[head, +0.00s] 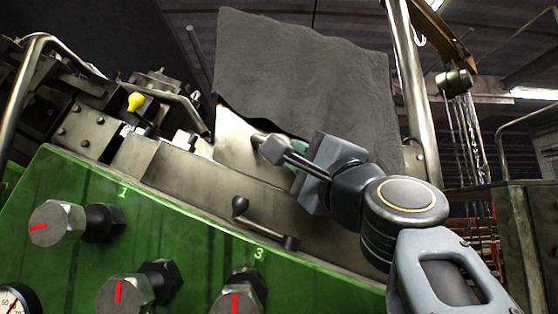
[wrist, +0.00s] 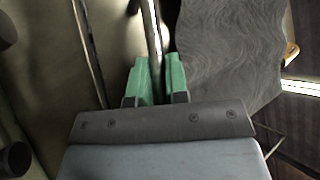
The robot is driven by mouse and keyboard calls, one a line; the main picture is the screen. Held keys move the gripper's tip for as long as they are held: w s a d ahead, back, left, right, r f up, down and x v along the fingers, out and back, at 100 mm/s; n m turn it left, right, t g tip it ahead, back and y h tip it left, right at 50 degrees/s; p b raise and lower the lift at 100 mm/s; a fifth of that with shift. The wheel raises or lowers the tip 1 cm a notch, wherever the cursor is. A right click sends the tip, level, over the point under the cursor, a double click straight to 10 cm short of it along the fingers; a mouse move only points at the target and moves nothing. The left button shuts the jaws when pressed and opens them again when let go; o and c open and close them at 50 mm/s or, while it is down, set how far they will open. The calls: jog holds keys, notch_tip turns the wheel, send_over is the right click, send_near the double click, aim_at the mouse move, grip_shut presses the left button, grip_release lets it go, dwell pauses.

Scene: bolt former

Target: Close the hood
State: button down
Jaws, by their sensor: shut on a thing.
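A large dark grey, rough-textured panel (head: 305,75), which looks like the raised hood, stands tilted up above the green machine. A pale metal plate (head: 232,140) shows below its lower left edge. My gripper (head: 297,150) reaches in from the right, in front of the panel's lower part. In the wrist view its green fingers (wrist: 161,75) are close together around a thin metal bar (wrist: 151,30), apparently a handle. The grey panel (wrist: 225,50) lies just right of the fingers there. How the bar joins the panel is hidden.
The green front (head: 75,205) carries several knobs with red marks. A small lever (head: 262,220) sticks out below my gripper. A yellow knob (head: 136,101) stands at the left, and a steel post (head: 415,90) rises right of the panel. Chains (head: 465,135) hang beyond it.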

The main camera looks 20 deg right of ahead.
jog(key=shift+w+f, duration=0.15)
jog(key=shift+f, duration=0.2)
jog(key=c, duration=1.2)
grip_release()
jog(key=shift+a, duration=0.1)
jog(key=shift+o, duration=0.4)
jog(key=shift+r, duration=0.15)
jog(key=b+v, duration=0.9)
jog(key=v, duration=0.5)
jog(key=shift+b, duration=0.4)
jog(key=shift+r, duration=0.1)
